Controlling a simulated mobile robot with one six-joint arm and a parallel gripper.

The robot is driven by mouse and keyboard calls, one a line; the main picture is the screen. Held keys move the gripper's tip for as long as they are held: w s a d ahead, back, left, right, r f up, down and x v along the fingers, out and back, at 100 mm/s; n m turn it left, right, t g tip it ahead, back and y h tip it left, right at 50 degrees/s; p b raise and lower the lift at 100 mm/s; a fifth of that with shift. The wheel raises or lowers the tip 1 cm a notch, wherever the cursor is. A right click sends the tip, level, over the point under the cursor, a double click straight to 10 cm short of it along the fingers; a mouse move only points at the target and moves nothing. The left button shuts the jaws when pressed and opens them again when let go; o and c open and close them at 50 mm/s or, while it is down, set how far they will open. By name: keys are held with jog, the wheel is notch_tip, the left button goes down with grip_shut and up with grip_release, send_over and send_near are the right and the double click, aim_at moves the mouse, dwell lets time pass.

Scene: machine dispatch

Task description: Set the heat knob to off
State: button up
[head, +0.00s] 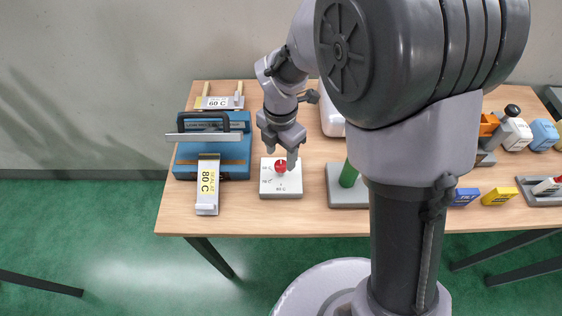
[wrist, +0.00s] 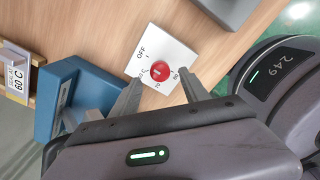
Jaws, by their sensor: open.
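The heat knob (head: 280,165) is a red round knob on a white square plate (head: 281,188) on the wooden table. In the wrist view the knob (wrist: 160,71) carries a pale mark, too small for me to tell which label it points at. My gripper (head: 285,153) is above the knob, pointing down. In the wrist view my open gripper (wrist: 162,82) has one finger on each side of the knob, and I cannot tell whether they touch it.
A blue sealing machine (head: 212,152) with a black handle stands left of the plate, with an 80 C card (head: 207,185) before it. A 60 C card (head: 216,102) stands behind. A green post on a grey base (head: 346,197) is close right. Coloured items lie farther right.

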aim_at(281, 164)
notch_tip(281, 164, down, 4)
jog(key=shift+r+b, duration=0.1)
jog(key=shift+b, duration=0.3)
grip_shut()
